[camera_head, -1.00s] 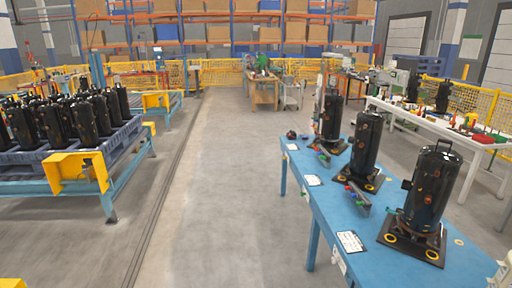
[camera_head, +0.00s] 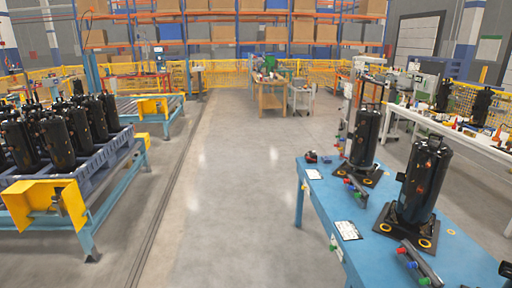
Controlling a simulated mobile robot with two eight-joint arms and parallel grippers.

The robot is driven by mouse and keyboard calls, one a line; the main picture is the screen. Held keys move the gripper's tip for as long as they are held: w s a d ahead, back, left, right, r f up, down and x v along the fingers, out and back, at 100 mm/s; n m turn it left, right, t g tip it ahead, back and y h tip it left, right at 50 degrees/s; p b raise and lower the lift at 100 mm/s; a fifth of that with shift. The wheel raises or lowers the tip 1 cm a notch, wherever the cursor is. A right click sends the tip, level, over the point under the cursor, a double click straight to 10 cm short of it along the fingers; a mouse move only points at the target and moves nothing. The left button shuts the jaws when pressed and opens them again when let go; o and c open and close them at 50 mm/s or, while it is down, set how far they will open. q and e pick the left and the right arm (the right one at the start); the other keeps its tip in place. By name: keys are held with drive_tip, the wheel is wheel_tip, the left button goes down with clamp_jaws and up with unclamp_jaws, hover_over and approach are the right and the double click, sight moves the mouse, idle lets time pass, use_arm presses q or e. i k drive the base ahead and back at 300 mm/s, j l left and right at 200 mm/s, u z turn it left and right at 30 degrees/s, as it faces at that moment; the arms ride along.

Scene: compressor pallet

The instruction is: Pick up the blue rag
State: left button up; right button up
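I cannot make out a blue rag anywhere in the head view. The wooden workbench (camera_head: 271,97) at the far end of the aisle carries several small items, too small to tell apart. Neither of my grippers can be seen in the head view.
A blue table (camera_head: 322,208) at right holds two black compressors (camera_head: 420,185) and small parts. At left, black compressors (camera_head: 57,143) fill a pallet on a conveyor with yellow end plates (camera_head: 45,204). A grey cart (camera_head: 301,97) stands beside the workbench. The middle aisle (camera_head: 235,190) is clear.

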sight(325, 159)
drive_tip(key=i+j, duration=0.1)
drive_tip(key=i, duration=3.2)
drive_tip(key=i+z, duration=0.35)
drive_tip(key=i, duration=0.4)
drive_tip(key=i+j+z, duration=0.15)
drive_tip(key=i+z, duration=0.2)
drive_tip(key=i, duration=0.45)
drive_tip(key=i+z, duration=0.4)
drive_tip(key=i+j+z, duration=0.1)
drive_tip(key=i+z, duration=0.15)
drive_tip(key=z, duration=0.2)
drive_tip(key=i+j+z, duration=0.2)
drive_tip(key=z, duration=0.2)
drive_tip(key=i+j, duration=0.05)
drive_tip(key=i, duration=0.05)
